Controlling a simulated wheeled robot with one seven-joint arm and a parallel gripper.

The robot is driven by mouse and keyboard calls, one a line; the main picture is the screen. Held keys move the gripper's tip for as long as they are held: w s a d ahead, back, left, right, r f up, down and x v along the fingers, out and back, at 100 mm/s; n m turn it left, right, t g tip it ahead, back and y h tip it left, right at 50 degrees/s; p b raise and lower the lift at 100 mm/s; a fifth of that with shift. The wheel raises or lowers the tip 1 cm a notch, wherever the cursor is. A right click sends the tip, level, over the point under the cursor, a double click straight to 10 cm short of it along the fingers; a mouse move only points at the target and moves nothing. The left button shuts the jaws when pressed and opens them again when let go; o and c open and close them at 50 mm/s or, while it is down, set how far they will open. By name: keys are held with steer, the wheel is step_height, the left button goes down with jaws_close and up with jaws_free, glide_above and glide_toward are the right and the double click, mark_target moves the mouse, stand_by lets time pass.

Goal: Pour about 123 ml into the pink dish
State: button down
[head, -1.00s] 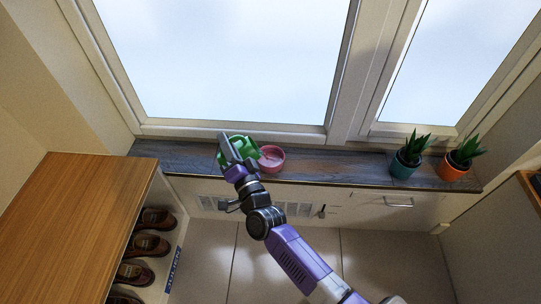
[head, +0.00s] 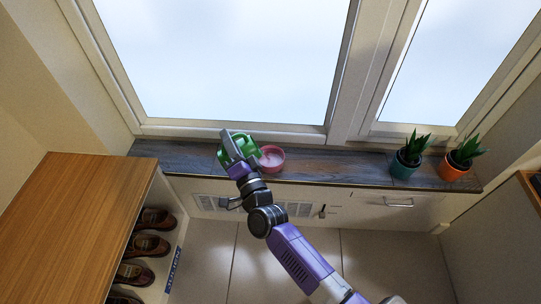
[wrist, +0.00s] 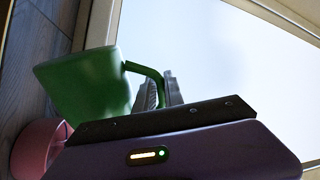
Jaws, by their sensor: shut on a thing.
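The pink dish (head: 272,158) stands on the window sill, and its left side is partly hidden by the green vessel. It also shows at the lower left of the wrist view (wrist: 36,146), partly hidden by my gripper. The green vessel (head: 246,146) is held just left of and above the dish. In the wrist view it appears tilted (wrist: 85,85), with its handle between the fingers. My gripper (wrist: 163,92) is shut on the green vessel; in the head view it is over the sill (head: 232,150). I cannot see any liquid stream.
A teal pot (head: 403,167) and an orange pot (head: 452,170) with spiky plants stand at the right end of the sill (head: 330,168). The sill between dish and pots is clear. The window (head: 220,60) rises behind. A wooden-topped cubby (head: 75,215) with shoes is at the left.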

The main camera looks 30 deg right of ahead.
mark_target(224, 150)
steer(key=shift+d+r+m, duration=0.3)
steer(key=shift+r+m, duration=0.05)
steer(key=shift+m, duration=0.15)
steer(key=shift+s+d+r+m, duration=0.2)
steer(key=shift+d+m, duration=0.1)
steer(key=shift+d, duration=0.25)
steer(key=a+f+n, duration=0.2)
steer(key=n, duration=0.1)
steer(key=a+f+n+y, duration=0.1)
steer(key=shift+w+a+f+n, duration=0.2)
steer(key=shift+w+a+n, duration=0.2)
steer(key=shift+a+n+p, duration=0.3)
steer(key=shift+n+p, duration=0.3)
steer(key=shift+w+a+f+n+p, duration=0.1)
steer(key=shift+a+f+n+p, duration=0.3)
steer(key=shift+n, duration=0.5)
steer(key=shift+a, duration=0.15)
steer(key=w+a+f+n+g+y+p, duration=0.1)
steer(key=a+f+n+g+p, duration=0.1)
steer(key=a+f+n, duration=0.4)
steer(key=shift+a+f+n+p, duration=0.25)
steer(key=shift+n+p, duration=0.35)
steer(key=shift+n, duration=0.8)
